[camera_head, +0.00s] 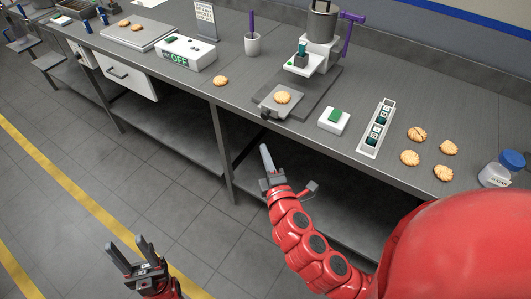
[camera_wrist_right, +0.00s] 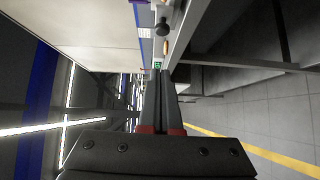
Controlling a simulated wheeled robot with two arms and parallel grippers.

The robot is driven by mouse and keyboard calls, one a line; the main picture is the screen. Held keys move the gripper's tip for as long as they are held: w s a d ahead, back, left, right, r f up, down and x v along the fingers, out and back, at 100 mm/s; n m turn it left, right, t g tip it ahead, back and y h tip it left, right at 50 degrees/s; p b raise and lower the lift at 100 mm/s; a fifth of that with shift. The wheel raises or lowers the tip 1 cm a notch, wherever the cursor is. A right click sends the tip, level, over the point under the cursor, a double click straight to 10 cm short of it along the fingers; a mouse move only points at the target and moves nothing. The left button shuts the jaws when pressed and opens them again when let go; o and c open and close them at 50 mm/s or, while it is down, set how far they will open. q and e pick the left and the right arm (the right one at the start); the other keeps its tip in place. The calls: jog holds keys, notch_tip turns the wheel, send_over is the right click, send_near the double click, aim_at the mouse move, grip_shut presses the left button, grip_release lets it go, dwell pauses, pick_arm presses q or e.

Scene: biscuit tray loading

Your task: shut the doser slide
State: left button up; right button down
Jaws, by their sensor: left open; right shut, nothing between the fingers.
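The doser (camera_head: 322,38) stands at the back of the bench, a grey cylinder on a block with a purple handle (camera_head: 347,32). In front of it a flat grey plate (camera_head: 267,97) with a dark knob (camera_head: 266,113) at its front lies near the bench edge and bears a biscuit (camera_head: 283,97). I cannot tell for sure which part is the doser slide. My right gripper (camera_head: 266,154) is shut and empty, in front of the bench edge, apart from the knob; its fingers also show in the right wrist view (camera_wrist_right: 158,92). My left gripper (camera_head: 129,252) is open and empty over the floor.
A white box reading OFF (camera_head: 187,65), a cup (camera_head: 252,45), a white block with a green top (camera_head: 334,120), a narrow rack (camera_head: 371,145), several loose biscuits (camera_head: 418,134) and a jar (camera_head: 501,172) stand on the bench. The floor in front is clear.

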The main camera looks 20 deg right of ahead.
jog(key=w+d+p, duration=0.3)
jog(key=w, duration=0.7)
jog(key=shift+w+d+f, duration=0.15)
jog(key=shift+w+d, duration=0.1)
jog(key=shift+d, duration=0.05)
jog(key=w+d, duration=0.1)
jog(key=d, duration=0.1)
jog(key=w+d, duration=0.4)
jog(key=shift+w+d+p, duration=0.1)
jog(key=shift+d+p, duration=0.3)
jog(key=shift+a, duration=0.1)
